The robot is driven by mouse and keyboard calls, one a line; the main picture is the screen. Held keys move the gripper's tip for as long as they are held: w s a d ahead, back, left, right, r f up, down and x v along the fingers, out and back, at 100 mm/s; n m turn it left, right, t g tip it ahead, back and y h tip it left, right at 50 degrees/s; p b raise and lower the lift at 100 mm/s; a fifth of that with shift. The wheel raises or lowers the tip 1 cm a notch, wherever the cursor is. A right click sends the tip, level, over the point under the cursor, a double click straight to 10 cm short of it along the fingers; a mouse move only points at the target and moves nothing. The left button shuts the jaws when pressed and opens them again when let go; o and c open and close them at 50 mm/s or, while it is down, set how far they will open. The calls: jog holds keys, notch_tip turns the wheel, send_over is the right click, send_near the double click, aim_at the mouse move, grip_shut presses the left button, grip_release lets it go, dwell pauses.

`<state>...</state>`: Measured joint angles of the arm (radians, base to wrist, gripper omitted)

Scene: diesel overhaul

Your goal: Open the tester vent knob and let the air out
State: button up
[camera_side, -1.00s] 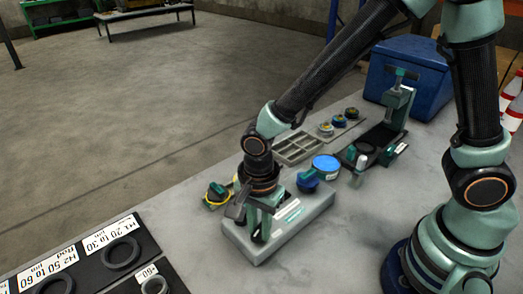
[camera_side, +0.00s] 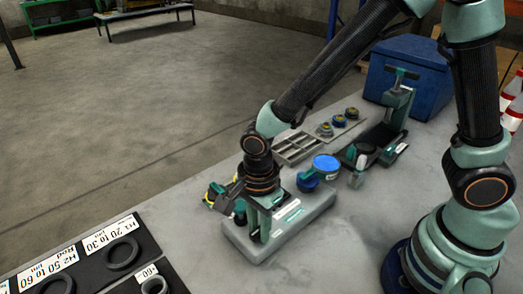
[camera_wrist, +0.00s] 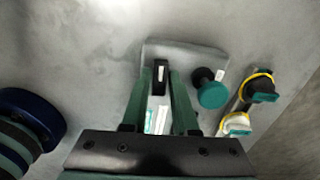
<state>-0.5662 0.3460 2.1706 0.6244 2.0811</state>
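The tester appears to be the long pale grey block (camera_side: 307,214) lying on the bench in the side view. My gripper (camera_side: 262,236) points down over its left end. In the wrist view, my gripper's two green fingers (camera_wrist: 160,78) are apart, one on each side of a small upright black part (camera_wrist: 160,74). I cannot tell whether they touch it. A round teal knob (camera_wrist: 213,94) with a black stem stands just right of the fingers, outside them. I cannot tell which part is the vent knob. A pale label shows below, between the fingers.
Yellow-ringed parts (camera_wrist: 262,84) lie beside the tester. A blue round container (camera_side: 326,164), a compartment tray (camera_side: 297,148) and a green press-like stand (camera_side: 397,105) are behind it. Black labelled trays (camera_side: 92,262) lie front left. Bare bench separates them from the tester.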

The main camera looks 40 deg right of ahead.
jog(key=o, duration=0.4)
jog(key=shift+r, duration=2.7)
jog(key=shift+r, duration=0.15)
notch_tip(320, 180, up, 4)
jog(key=shift+f, duration=0.15)
jog(key=shift+d, duration=0.1)
jog(key=d+r+n+t, duration=0.2)
jog(key=d+r+n, duration=0.3)
jog(key=d+n, duration=0.3)
jog(key=d+r+n+t, duration=0.3)
jog(key=d+r+n, duration=0.2)
jog(key=d+n, duration=0.4)
jog(key=shift+s+d+r+t, duration=0.15)
jog(key=shift+s+d+t, duration=0.2)
jog(key=shift+d, duration=0.35)
